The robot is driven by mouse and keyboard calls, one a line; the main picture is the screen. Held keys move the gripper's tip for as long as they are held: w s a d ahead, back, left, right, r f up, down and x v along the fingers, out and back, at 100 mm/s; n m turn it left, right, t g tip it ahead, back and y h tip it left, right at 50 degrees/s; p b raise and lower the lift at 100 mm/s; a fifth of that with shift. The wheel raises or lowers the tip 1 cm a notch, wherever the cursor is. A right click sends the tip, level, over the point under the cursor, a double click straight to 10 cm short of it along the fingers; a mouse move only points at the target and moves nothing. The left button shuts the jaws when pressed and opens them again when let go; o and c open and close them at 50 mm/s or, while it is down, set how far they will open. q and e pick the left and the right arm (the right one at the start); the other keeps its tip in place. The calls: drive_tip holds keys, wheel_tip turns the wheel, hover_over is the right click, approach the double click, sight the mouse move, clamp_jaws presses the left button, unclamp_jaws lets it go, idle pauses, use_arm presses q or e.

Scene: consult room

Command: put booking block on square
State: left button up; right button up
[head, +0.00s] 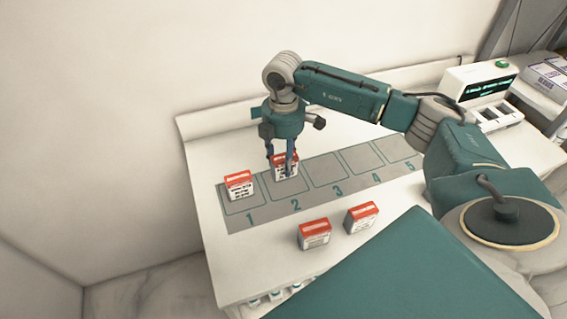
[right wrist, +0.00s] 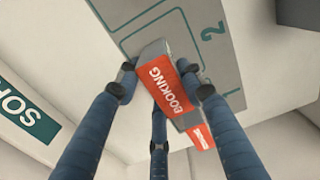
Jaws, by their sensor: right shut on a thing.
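My right gripper (head: 281,167) points down over square 2 of the numbered mat and is shut on the booking block (head: 286,172). The block is white with a red-orange top. In the right wrist view, the word BOOKING shows on the block's top (right wrist: 171,91), between the fingers (right wrist: 160,90). The block is at square 2 (head: 293,190); I cannot tell whether its base touches the mat. Another red-topped block (head: 239,187) stands on square 1. My left gripper is not in view.
Two more red-topped blocks (head: 314,234) (head: 361,218) stand on the bare table in front of the grey mat (head: 260,214). Squares 3 and 4 look empty; my arm partly covers the area near 5. A device with a lit display (head: 487,91) stands at the back right.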

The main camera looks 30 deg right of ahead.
wheel_tip(320, 180, down, 2)
drive_tip(key=shift+f, duration=0.3)
drive_tip(key=shift+f, duration=0.1)
drive_tip(key=shift+f, duration=0.1)
drive_tip(key=o, duration=1.2)
